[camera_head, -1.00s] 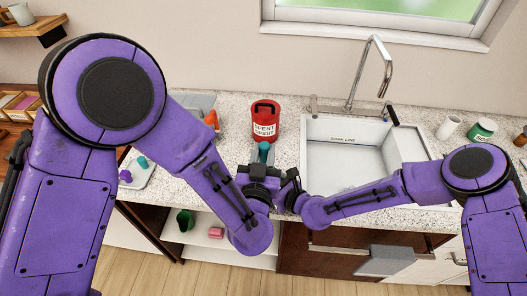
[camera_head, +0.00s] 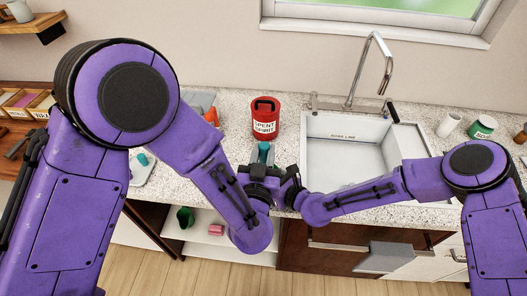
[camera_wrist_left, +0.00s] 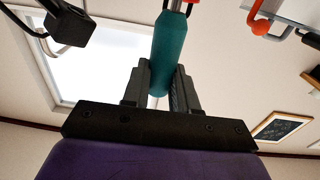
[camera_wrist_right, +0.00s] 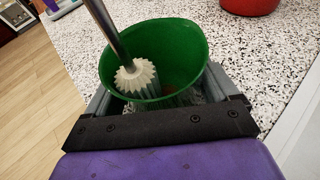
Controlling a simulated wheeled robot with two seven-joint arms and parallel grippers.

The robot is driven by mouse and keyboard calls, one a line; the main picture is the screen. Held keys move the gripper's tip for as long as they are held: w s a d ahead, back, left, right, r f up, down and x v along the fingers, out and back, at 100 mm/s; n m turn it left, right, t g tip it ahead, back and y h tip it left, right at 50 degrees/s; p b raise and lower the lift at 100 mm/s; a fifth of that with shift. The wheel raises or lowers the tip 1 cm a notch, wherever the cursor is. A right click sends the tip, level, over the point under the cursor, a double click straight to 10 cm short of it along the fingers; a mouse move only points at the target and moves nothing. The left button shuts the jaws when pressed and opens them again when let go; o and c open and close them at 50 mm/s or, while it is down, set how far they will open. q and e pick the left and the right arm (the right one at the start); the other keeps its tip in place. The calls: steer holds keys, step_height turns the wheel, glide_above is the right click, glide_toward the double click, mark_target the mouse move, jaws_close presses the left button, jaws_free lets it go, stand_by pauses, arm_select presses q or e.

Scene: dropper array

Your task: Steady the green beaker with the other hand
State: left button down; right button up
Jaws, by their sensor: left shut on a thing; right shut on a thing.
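The green beaker (camera_wrist_right: 190,45) shows in the right wrist view, open end towards the camera. My right gripper (camera_wrist_right: 155,98) is shut on it. A metal rod (camera_wrist_right: 103,25) with a white toothed head (camera_wrist_right: 136,77) reaches into the beaker. My left gripper (camera_wrist_left: 161,80) is shut on a teal handle (camera_wrist_left: 170,45). In the head view the handle (camera_head: 264,152) stands up above my left gripper (camera_head: 263,170). My right gripper (camera_head: 290,186) is close beside it, and the beaker is hidden there. Whether the beaker touches the counter, I cannot tell.
A red labelled container (camera_head: 265,118) stands just behind my grippers on the speckled counter (camera_head: 232,130). The sink (camera_head: 350,160) is to the right. A tray (camera_head: 146,172) lies at the left, partly hidden by my left arm. A pink block (camera_head: 216,229) sits on the shelf below.

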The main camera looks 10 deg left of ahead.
arm_select(q)
steer(key=shift+f, duration=0.4)
steer(key=shift+w, duration=0.1)
steer(key=shift+w+r, duration=0.1)
steer(key=shift+w, duration=1.8)
steer(key=shift+s, duration=0.15)
steer(key=shift+s+f, duration=0.15)
steer(key=shift+s, duration=0.85)
steer(key=shift+s+f, duration=0.1)
steer(key=shift+s, duration=0.85)
